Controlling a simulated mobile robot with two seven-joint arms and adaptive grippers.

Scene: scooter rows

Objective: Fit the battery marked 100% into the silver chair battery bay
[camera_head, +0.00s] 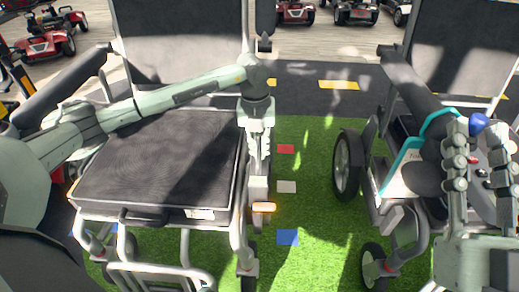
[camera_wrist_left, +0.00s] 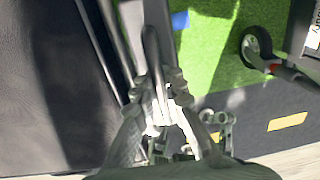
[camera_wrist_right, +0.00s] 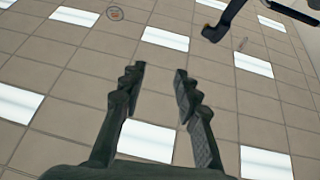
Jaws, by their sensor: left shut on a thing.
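My left gripper (camera_head: 258,165) points down beside the right edge of the left chair's seat (camera_head: 165,160). In the left wrist view its fingers (camera_wrist_left: 160,95) are closed on a narrow dark grey bar or handle (camera_wrist_left: 150,45). What this bar belongs to is unclear, and the fingers and arm hide part of it. My right gripper (camera_head: 480,160) is open and empty in front of the right chair (camera_head: 400,185); its spread fingers (camera_wrist_right: 155,95) also show in the right wrist view. No 100% mark is readable, and I cannot tell which chair is silver.
Green turf (camera_head: 310,160) with small coloured squares lies between the chairs. A small orange light (camera_head: 263,207) glows below my left gripper. A dark strip with yellow marks (camera_head: 338,85) crosses behind. Red scooters (camera_head: 45,38) stand at the back.

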